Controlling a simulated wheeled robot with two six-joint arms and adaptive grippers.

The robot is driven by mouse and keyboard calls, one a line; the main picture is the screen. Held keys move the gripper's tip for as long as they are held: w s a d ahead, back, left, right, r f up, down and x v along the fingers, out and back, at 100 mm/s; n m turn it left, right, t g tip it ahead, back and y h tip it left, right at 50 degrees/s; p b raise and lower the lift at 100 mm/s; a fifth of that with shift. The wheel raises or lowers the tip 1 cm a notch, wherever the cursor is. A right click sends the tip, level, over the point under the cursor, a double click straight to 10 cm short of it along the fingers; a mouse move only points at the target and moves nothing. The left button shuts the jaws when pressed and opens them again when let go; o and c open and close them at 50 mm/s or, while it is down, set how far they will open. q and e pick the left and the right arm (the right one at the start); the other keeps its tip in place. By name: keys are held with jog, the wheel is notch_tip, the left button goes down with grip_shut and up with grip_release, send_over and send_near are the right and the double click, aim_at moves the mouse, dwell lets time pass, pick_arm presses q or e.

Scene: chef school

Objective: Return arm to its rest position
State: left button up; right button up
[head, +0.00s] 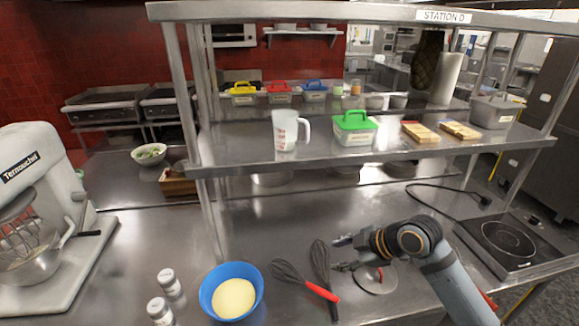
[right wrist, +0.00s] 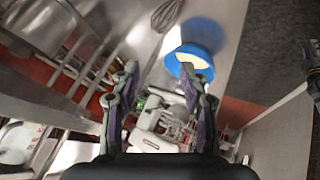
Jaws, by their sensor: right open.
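My right arm comes in from the lower right in the head view, and its gripper (head: 345,254) points left above the steel counter (head: 255,222). The fingers are apart and nothing is between them. The right wrist view also shows the open gripper (right wrist: 160,85), with a blue bowl beyond its right finger. In the head view a whisk with a red handle (head: 322,291) and a dark whisk (head: 320,262) lie on the counter just left of and below the gripper. A round metal lid-like item (head: 377,282) lies below the gripper.
A blue bowl (head: 213,289) with pale yellow contents and two shakers (head: 169,282) stand at the front. A stand mixer (head: 35,180) is at left, a hot plate (head: 505,240) at right. A steel shelf (head: 240,150) with a jug (head: 286,130) and boxes hangs over the counter.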

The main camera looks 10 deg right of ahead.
jog(key=s+d+f+m+g+h, duration=0.1)
jog(key=s+f+m+h, duration=0.2)
jog(key=s+f+m, duration=0.5)
jog(key=s+d+f+m+g+h, duration=0.1)
jog(key=s+d+f+m+h, duration=0.15)
jog(key=s+f+m, duration=0.55)
jog(key=s+d+f+n+g+b, duration=0.1)
jog(key=s+f+b, duration=0.2)
jog(key=f, duration=1.3)
jog(key=s+d+f+g+b, duration=0.1)
jog(key=s+d+f+b, duration=0.2)
jog(key=f, duration=1.4)
pick_arm(q)
notch_tip(320, 180, down, 9)
jog(key=s+b, duration=0.1)
jog(key=b, duration=0.2)
jog(key=shift+s+d+f, duration=0.15)
jog(key=shift+s, duration=0.2)
pick_arm(e)
jog(key=s+f+g, duration=0.1)
jog(key=s+f, duration=1.5)
jog(key=s, duration=0.1)
jog(key=shift+s+a+f, duration=0.25)
jog(key=shift+s+f, duration=0.1)
jog(key=shift+f, duration=0.05)
